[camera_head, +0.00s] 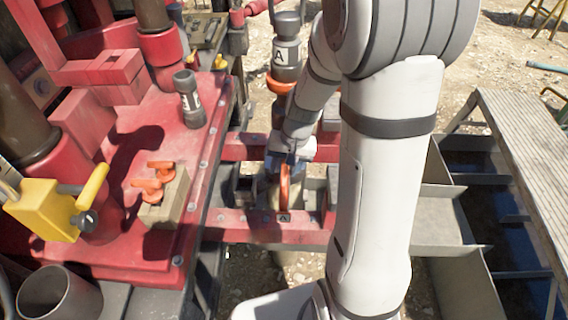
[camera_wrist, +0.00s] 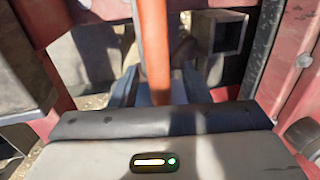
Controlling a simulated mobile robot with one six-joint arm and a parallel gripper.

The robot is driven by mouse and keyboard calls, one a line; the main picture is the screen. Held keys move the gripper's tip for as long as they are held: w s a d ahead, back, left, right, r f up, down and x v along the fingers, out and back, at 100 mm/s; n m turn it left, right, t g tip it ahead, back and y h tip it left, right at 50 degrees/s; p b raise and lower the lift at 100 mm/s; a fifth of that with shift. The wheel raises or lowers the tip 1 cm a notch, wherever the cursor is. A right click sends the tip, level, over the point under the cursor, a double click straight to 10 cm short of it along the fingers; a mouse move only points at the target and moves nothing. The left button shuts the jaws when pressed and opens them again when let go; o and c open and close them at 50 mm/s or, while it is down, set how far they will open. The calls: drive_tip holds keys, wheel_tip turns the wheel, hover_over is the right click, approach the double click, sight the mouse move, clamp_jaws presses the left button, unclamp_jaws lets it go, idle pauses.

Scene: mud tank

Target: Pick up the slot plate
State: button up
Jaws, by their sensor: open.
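An orange plate (camera_head: 285,187), which looks like the slot plate, stands on edge over the gap by the red frame beam. My gripper (camera_head: 288,160) is right at its upper part, pointing down. In the wrist view the plate (camera_wrist: 154,45) shows edge-on as an upright orange bar. My gripper's two fingers (camera_wrist: 158,88) are open on either side of it. I cannot tell whether they touch it. My gripper's body hides the plate's near end in the wrist view.
Two orange clamp-like pieces (camera_head: 155,178) sit on a tan block (camera_head: 167,203) on the red deck. A dark cylinder (camera_head: 188,98) stands behind them. A yellow tool (camera_head: 50,208) is at left. Red beams (camera_head: 255,226) border the gap. A metal walkway (camera_head: 530,150) is at right.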

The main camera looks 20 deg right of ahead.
clamp_jaws()
idle(0.4)
drive_tip(key=shift+w+r, duration=0.1)
idle(0.9)
